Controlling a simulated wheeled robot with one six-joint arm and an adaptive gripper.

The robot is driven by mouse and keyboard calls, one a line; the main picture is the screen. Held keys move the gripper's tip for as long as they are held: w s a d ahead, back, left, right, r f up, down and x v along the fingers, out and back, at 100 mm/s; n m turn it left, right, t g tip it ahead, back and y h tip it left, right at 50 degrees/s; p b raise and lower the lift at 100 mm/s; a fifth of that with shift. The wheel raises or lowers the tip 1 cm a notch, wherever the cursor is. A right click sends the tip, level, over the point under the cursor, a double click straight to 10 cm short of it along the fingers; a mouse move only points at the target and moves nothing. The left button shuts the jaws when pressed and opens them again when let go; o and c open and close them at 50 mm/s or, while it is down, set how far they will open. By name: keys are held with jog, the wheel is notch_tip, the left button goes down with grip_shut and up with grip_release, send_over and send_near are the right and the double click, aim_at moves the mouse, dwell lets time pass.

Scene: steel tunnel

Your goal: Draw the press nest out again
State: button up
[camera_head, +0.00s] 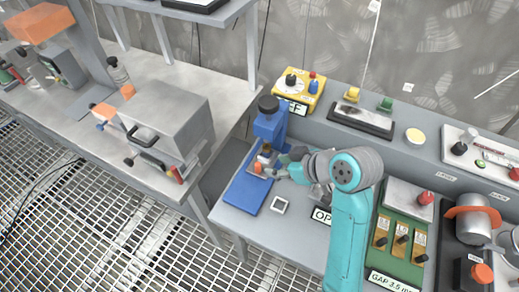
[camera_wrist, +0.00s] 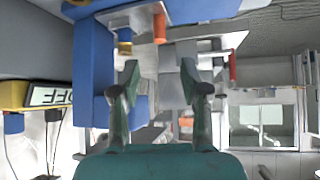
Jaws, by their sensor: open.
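The blue press (camera_head: 270,122) stands at the left end of the grey bench, with a dark knob on top and a long blue base (camera_head: 247,192) reaching toward the front. A small metal nest with an orange-red part (camera_head: 259,167) sits low at the press, under its head. My gripper (camera_head: 287,168) is close by on its right. In the wrist view my gripper (camera_wrist: 160,84) is open, its two fingers apart before pale metal parts. An orange knob (camera_wrist: 159,28) and a brass piece (camera_wrist: 124,46) show above. Whether the fingers touch the nest I cannot tell.
A small white square piece (camera_head: 279,205) lies right of the blue base. A yellow switch box (camera_head: 299,88) stands behind the press. A green gauge board (camera_head: 401,238) is at the right. A separate bench with a grey box (camera_head: 168,115) stands left, across a gap.

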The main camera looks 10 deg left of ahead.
aim_at(259, 165)
jog(key=x, duration=1)
jog(key=shift+w+a+f, duration=0.2)
jog(key=shift+f, duration=0.1)
grip_shut()
